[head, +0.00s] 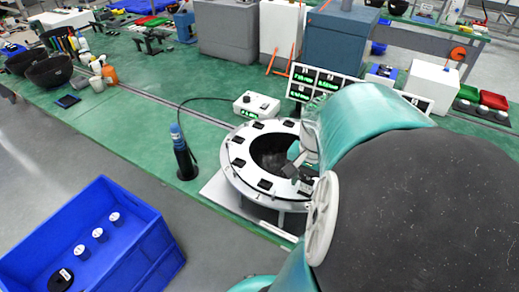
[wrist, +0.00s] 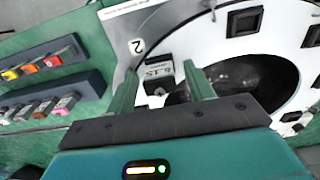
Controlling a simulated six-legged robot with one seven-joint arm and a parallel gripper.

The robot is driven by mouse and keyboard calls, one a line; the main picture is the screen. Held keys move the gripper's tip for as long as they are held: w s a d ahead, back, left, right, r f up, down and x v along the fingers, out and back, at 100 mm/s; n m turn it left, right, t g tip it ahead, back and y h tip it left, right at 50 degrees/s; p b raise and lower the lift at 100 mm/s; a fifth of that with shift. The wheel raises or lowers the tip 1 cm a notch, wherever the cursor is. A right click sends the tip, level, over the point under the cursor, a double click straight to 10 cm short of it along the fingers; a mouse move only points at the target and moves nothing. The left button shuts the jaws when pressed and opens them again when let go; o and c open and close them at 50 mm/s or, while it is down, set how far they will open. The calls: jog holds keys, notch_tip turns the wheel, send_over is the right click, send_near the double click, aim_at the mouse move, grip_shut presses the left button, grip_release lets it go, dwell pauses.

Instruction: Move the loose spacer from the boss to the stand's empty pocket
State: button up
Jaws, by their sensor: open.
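My gripper (wrist: 161,76) is open, its two green fingers apart above the white ring-shaped fixture (wrist: 145,22). In the wrist view a small black-and-white block (wrist: 159,72) with a printed label shows between the fingertips; I cannot tell whether it is the loose spacer or whether the fingers touch it. Two dark slotted stands, an upper one (wrist: 48,48) and a lower one (wrist: 75,84), hold small coloured pieces at the left. I cannot make out an empty pocket or the boss for certain. In the head view my arm hides part of the ring fixture (head: 228,172).
The ring bears several black square sockets around a dark central opening (head: 268,152). A blue-black upright tool (head: 183,153) stands left of it, near a white control box (head: 256,105). A blue crate (head: 150,235) stands at lower left.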

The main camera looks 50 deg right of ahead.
aim_at(308, 177)
dwell(0.4)
grip_shut()
jog(key=shift+r, duration=3.05)
